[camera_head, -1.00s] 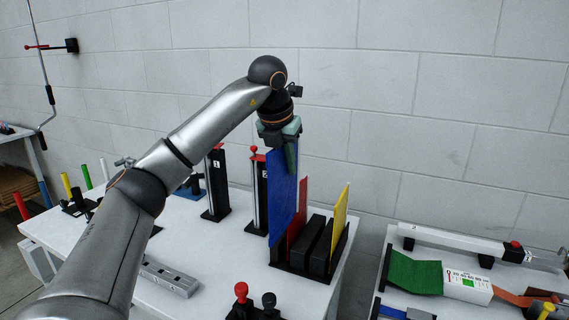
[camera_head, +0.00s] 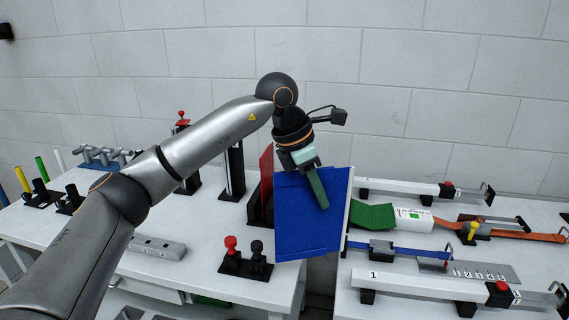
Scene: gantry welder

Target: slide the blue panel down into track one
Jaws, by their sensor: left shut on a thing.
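The blue panel (camera_head: 302,232) hangs from my left gripper (camera_head: 319,195), which is shut on its upper part. The panel is tilted slightly, its broad face toward me, in front of the gap between the two tables. A pale strip shows along its right edge. The red panel (camera_head: 266,180) stands in the black slotted rack (camera_head: 254,207), left of the blue panel; much of the rack is hidden. A long white rail marked 1 (camera_head: 430,286) lies along the front of the right table, apart from the panel. My right gripper is not in view.
A second white rail (camera_head: 405,187) lies at the back of the right table. Between the rails are a green strip (camera_head: 372,216), a blue strap (camera_head: 418,252) and an orange strap (camera_head: 515,234). Red and black knobs (camera_head: 246,253) stand at the left table's front edge.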

